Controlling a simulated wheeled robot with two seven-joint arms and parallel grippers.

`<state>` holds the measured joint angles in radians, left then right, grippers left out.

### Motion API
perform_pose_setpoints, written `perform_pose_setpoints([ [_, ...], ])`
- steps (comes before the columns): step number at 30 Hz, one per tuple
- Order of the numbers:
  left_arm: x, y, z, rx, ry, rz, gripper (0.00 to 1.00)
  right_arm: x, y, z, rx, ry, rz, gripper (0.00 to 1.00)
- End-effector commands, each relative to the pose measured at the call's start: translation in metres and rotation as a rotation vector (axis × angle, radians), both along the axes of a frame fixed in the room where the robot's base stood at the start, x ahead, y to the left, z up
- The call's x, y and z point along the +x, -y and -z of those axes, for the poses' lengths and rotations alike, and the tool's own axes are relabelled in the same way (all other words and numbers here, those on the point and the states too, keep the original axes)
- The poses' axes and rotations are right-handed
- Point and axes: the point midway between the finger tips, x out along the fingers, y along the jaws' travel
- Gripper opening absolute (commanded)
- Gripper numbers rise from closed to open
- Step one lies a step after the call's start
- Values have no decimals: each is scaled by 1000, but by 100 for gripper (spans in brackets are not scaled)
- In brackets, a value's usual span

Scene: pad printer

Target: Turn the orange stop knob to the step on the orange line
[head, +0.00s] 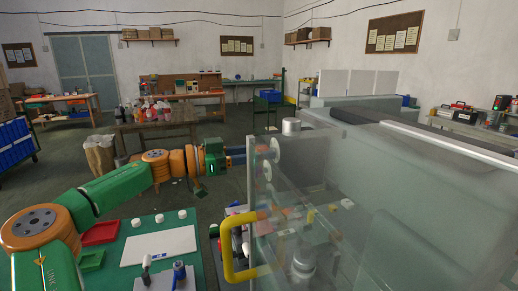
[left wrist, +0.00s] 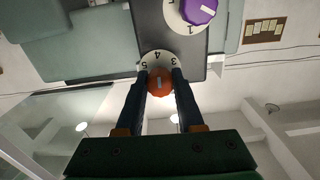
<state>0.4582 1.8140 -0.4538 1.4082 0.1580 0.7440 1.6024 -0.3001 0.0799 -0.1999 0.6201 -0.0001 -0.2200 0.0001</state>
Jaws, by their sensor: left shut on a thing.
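The orange stop knob (left wrist: 160,83) shows in the left wrist view, between the two dark fingers of my left gripper (left wrist: 160,88), which are shut on its sides. A pale mark shows on the knob's face, but its exact direction is too small to tell. Behind the knob is a white dial plate (left wrist: 158,58) with the numbers 5, 4 and 3, which appear upside down. I cannot make out an orange line on it. In the head view my left gripper (head: 240,155) reaches the machine's panel from the left; the orange knob cannot be made out there. My right gripper is not in view.
A purple knob (left wrist: 198,10) on its own white dial is close to the orange one. In the head view, a clear guard with a yellow handle (head: 228,250) stands near my left arm. A green table with a white board (head: 160,246) and white caps lies below the arm.

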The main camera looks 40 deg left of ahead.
Motion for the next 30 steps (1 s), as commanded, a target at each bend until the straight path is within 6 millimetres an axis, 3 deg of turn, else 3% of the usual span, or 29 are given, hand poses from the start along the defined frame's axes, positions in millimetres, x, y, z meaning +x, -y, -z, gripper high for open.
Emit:
perform_pose_setpoints([
  [19, 0, 0, 1, -38, -22, 1, 0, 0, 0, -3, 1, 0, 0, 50],
  [20, 0, 0, 1, -38, -22, 1, 45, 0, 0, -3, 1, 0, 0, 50],
  [22, 0, 0, 1, -38, -22, 1, 64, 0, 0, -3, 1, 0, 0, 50],
  [30, 0, 0, 1, -38, -21, 0, 66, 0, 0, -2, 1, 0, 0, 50],
])
